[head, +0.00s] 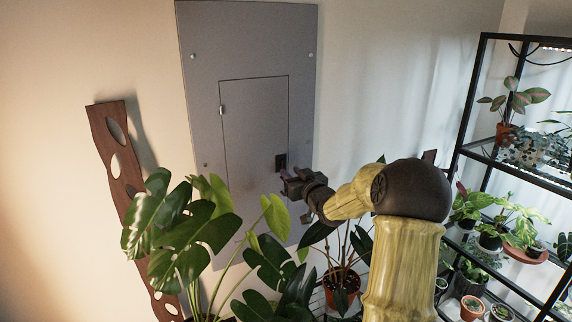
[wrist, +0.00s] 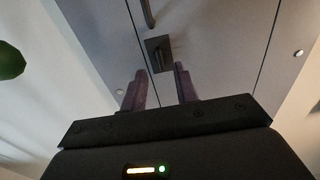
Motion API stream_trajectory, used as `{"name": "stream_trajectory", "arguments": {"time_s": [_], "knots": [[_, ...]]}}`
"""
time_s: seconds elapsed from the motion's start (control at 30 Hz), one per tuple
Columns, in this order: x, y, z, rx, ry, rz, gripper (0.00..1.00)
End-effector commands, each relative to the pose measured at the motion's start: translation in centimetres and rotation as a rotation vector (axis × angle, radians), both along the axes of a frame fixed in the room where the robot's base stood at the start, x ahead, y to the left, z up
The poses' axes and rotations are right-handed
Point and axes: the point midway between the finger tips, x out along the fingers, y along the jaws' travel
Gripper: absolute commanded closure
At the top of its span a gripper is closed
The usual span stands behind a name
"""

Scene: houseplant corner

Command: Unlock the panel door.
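The grey panel (head: 250,50) is fixed to the wall, and its inset door (head: 250,125) sits flush in its frame. A small dark latch (head: 281,162) is at the door's lower right edge. In the wrist view the latch (wrist: 159,52) is a dark square plate with a raised part; I cannot tell whether it is locked. My gripper (head: 290,180) is just below the latch in the head view. In the wrist view its two purplish fingers (wrist: 160,72) are apart with nothing between them, pointing toward the latch, apparently short of it.
A large-leaved plant (head: 185,235) stands in front of the panel's lower left. A potted plant (head: 342,278) is below my arm. A brown board with holes (head: 112,140) leans at left. A black plant shelf (head: 470,105) stands at right.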

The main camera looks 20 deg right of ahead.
Motion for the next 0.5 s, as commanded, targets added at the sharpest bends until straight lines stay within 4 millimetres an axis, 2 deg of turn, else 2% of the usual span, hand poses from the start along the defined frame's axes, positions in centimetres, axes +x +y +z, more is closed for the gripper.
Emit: {"name": "stream_trajectory", "arguments": {"time_s": [0.2, 0.33, 0.5], "knots": [[3.3, 0.3, 0.2, 0.001, 0.000, 0.004, 0.70], [4.1, 0.5, 0.1, 0.001, 0.001, 0.005, 0.70], [4.3, 0.5, 0.0, 0.000, 0.000, 0.005, 0.70]]}}
